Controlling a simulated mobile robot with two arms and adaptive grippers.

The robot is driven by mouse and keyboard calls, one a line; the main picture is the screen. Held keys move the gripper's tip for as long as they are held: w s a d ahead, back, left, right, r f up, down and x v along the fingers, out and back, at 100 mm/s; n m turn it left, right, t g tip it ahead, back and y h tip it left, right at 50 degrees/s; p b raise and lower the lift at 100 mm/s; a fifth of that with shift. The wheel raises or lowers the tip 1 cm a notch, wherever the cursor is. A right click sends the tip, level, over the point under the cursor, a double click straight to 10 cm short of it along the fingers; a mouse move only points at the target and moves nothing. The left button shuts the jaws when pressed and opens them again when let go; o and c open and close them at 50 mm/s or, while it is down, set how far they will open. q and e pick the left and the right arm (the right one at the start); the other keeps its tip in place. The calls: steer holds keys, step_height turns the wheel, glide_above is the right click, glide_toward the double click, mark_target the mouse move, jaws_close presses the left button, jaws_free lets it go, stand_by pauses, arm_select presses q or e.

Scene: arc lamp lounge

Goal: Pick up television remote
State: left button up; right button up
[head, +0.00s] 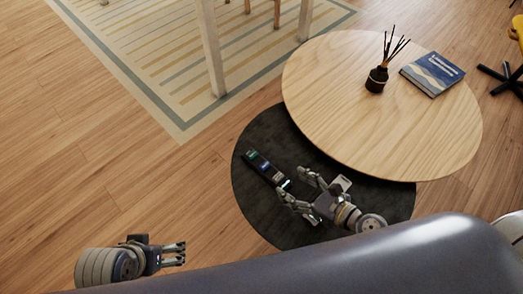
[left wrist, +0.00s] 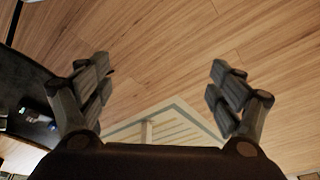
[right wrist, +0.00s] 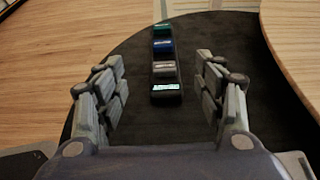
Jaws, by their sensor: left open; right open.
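A long dark object, which looks like the television remote (head: 265,167), lies on the black round lower table (head: 250,205). In the right wrist view the remote (right wrist: 163,70) shows green, blue and grey patches and a lit light-coloured strip at its near end. My right gripper (head: 294,184) is open over the black table, its fingers pointing at the near end of the remote. In the right wrist view the remote lies centred between the two fingers, with gaps on both sides. My left gripper (head: 182,254) is open and empty over the wooden floor, well left of the table.
A higher light-wood round table (head: 340,100) overlaps the black one and bears a reed diffuser (head: 377,80) and a blue book (head: 433,73). A striped rug (head: 160,60) lies behind. The floor at left is clear.

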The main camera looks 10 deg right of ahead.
mark_target(268, 167)
steer(key=shift+w, duration=0.35)
steer(key=x, duration=0.4)
steer(key=shift+w+a, duration=0.15)
steer(key=shift+a, duration=0.05)
steer(key=shift+w+a+f, duration=0.25)
steer(key=shift+w+a, duration=0.05)
steer(key=shift+w, duration=0.15)
steer(key=b+x, duration=0.1)
steer(key=x, duration=0.3)
steer(key=shift+w+f+b, duration=0.15)
steer(key=shift+w+b, duration=0.15)
steer(key=shift+w, duration=0.05)
steer(key=shift+w+a, duration=0.1)
steer(key=shift+w, duration=0.05)
arm_select(q)
steer(key=w+d+r+t+h, duration=0.1)
steer(key=w+t, duration=0.3)
steer(key=w, duration=0.4)
steer(key=shift+d+r, duration=0.7)
steer(key=shift+r, duration=0.05)
arm_select(e)
steer(key=c, duration=1.3)
